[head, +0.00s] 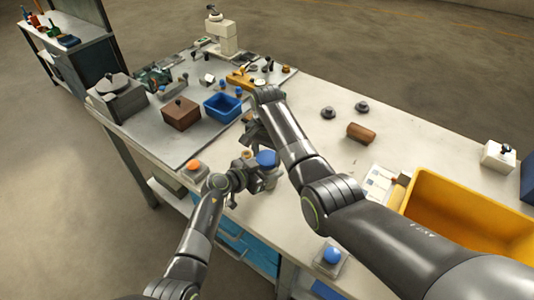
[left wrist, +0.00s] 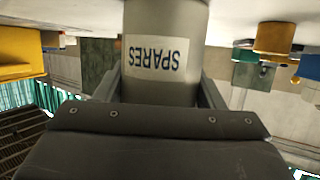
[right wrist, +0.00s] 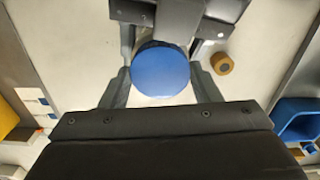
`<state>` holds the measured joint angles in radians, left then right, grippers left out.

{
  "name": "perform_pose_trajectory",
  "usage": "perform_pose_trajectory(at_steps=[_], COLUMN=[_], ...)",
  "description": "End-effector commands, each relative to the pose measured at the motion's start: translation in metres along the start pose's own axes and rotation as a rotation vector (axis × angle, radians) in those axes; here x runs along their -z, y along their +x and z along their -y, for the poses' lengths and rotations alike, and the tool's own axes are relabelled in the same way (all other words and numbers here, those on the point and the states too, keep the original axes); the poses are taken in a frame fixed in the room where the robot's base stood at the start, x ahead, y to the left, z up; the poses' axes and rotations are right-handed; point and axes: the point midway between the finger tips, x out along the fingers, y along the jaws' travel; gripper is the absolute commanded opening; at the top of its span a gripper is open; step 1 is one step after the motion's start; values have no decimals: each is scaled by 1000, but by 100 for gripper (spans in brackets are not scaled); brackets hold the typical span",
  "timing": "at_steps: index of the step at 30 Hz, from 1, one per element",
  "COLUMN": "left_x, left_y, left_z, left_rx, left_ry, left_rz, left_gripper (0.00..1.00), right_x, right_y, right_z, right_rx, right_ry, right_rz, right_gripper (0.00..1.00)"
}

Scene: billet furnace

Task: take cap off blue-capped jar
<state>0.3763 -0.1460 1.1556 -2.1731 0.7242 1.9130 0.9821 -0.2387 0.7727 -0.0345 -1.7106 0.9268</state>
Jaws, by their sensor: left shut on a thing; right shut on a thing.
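The jar (left wrist: 160,55) is a grey cylinder with a white SPARES label, upside down in the left wrist view. Its blue cap (head: 266,158) sits on top in the head view, above a pale body. My left gripper (head: 250,165) is shut on the jar body from the side; its fingers flank the jar in the left wrist view. My right gripper (right wrist: 161,82) is shut on the blue cap (right wrist: 160,70), one finger at each side of its rim. The right fingertips are mostly hidden in the head view. I cannot tell whether the cap is loosened.
A blue bin (head: 222,107) and a brown box (head: 181,113) stand on the grey mat. An orange button (head: 194,165) and a blue button (head: 332,255) are near the front edge. A yellow bin (head: 470,215) is at right. A brown cylinder (head: 361,132) lies on clear tabletop.

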Motion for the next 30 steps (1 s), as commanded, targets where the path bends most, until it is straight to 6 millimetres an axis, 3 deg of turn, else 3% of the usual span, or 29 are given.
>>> perform_pose_trajectory(at_steps=[3,9,20,21,25,30], left_x=[0,0,0,0,0,0], left_y=[0,0,0,0,0,0], left_z=[0,0,0,0,0,0], left_rx=[-1,-1,-1,-1,-1,-1], left_ry=[1,1,0,0,0,0], left_rz=[0,0,0,0,0,0], left_gripper=[0,0,0,0,0,0], right_x=[0,0,1,1,0,0], right_y=[-1,-1,-1,-1,-1,-1], right_z=[0,0,0,0,0,0], right_rx=[2,2,2,2,1,1], right_ry=[-180,-371,-402,-402,-401,-401], right_rz=[-2,-2,-3,-3,-2,-1], right_gripper=[29,29,29,61,78,79])
